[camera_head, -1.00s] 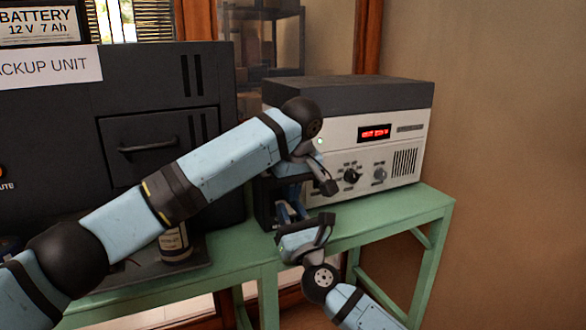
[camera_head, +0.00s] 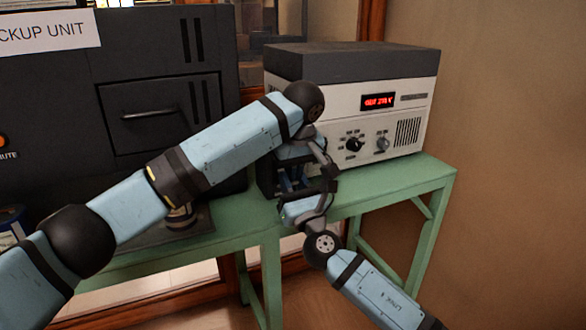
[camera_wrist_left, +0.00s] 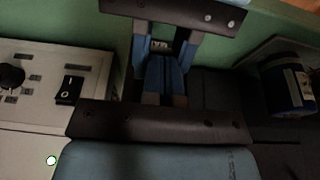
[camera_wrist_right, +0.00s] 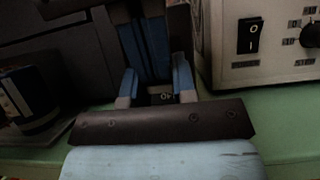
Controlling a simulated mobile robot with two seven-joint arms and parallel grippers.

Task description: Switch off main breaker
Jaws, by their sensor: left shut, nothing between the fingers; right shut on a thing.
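My left gripper (camera_head: 290,173) and my right gripper (camera_head: 290,187) face each other, close together, at the near left of the pale instrument. The left fingers are closed together with nothing between them; they show in the left wrist view (camera_wrist_left: 166,76). The right fingers (camera_wrist_right: 160,92) are shut around a small dark part with white markings (camera_wrist_right: 164,97), just at the tips of the left fingers. I cannot tell whether this part is the main breaker. A black rocker switch marked O and I (camera_wrist_right: 250,36) is on the instrument's front, apart from both grippers. Its set position is unclear.
The pale instrument (camera_head: 410,90) has a lit red display and knobs on the green bench (camera_head: 400,178). A large black backup unit (camera_head: 60,90) stands left, with a dark can (camera_wrist_right: 30,97) near it. Free bench lies before the instrument.

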